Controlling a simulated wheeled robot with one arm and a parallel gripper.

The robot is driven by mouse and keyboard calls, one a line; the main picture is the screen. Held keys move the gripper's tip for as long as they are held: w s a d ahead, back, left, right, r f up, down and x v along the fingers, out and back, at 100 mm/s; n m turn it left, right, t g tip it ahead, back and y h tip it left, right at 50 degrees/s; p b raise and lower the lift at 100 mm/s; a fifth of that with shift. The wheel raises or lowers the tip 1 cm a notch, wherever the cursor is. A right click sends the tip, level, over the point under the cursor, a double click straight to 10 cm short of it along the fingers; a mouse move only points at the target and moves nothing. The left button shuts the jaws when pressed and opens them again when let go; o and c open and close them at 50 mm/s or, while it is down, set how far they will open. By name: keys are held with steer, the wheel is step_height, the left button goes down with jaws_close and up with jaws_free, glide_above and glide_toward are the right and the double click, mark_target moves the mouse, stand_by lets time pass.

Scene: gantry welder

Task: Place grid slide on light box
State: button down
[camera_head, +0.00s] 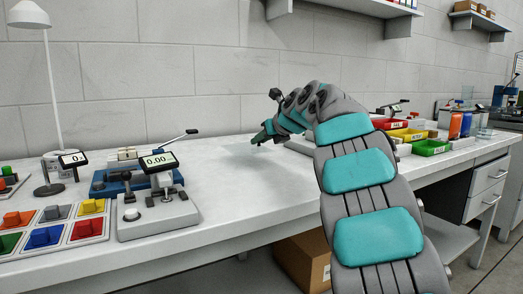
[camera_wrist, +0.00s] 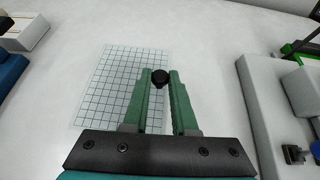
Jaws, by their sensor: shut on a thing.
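The grid slide (camera_wrist: 105,90) is a clear sheet with dark grid lines, seen below and left of my fingers in the wrist view. In the head view it is a faint pale patch (camera_head: 238,148) on or just above the white bench; I cannot tell if it touches. My gripper (camera_wrist: 160,80) is shut on a small black knob at the slide's right side, which looks like its handle. In the head view my gripper (camera_head: 259,139) is low over the bench. I cannot single out the light box with certainty; a pale grey flat-topped unit (camera_wrist: 258,110) lies right of my gripper.
A grey device with a display (camera_head: 158,215), a blue-based device (camera_head: 105,184), coloured blocks in a tray (camera_head: 45,236) and a lamp (camera_head: 50,110) stand at left. Coloured bins (camera_head: 430,147) and bottles are at right. The bench (camera_head: 235,190) is clear near the slide.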

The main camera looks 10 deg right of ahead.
mark_target(265, 148)
steer(key=shift+w, duration=0.25)
step_height(265, 148, down, 2)
steer(key=shift+f+b, duration=0.2)
steer(key=shift+b, duration=0.15)
steer(key=shift+f, duration=0.6)
steer(key=c, duration=0.7)
jaws_free()
